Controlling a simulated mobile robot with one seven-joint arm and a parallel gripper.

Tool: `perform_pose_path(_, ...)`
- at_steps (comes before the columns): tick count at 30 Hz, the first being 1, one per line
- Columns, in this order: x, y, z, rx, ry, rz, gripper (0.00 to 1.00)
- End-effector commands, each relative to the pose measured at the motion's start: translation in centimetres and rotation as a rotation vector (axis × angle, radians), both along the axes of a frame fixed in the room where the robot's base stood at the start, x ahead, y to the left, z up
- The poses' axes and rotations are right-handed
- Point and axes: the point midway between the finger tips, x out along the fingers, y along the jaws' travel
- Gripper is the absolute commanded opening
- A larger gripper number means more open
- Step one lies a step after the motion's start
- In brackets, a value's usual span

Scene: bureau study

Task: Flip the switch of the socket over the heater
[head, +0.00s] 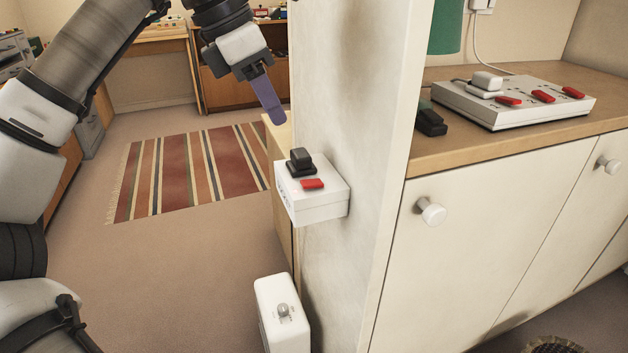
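A white socket box (318,200) is mounted on the end of a white wall panel. A black plug (301,162) sits on it, with a red switch (313,184) beside the plug. I cannot tell the switch's position. A white heater (281,312) with a round dial stands below the socket, its lower part cut off by the frame. My gripper (271,106) is above and to the left of the socket, apart from it. Its purple finger part points down to the right. I see no clear gap between two fingers.
The white panel (345,120) rises right behind the socket. To the right, a wooden counter (480,140) bears a white box (515,102) with several red switches; a cabinet knob (431,211) sticks out below. A striped rug (200,165) lies on open floor at left.

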Motion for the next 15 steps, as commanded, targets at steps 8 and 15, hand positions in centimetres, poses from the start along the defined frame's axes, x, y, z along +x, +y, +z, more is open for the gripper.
perform_pose_path(8, 0.5, -1.7, -4.6, -0.002, 0.002, -0.005, 0.29)
perform_pose_path(15, 1.0, -3.6, -9.1, -0.004, 0.001, -0.005, 0.29)
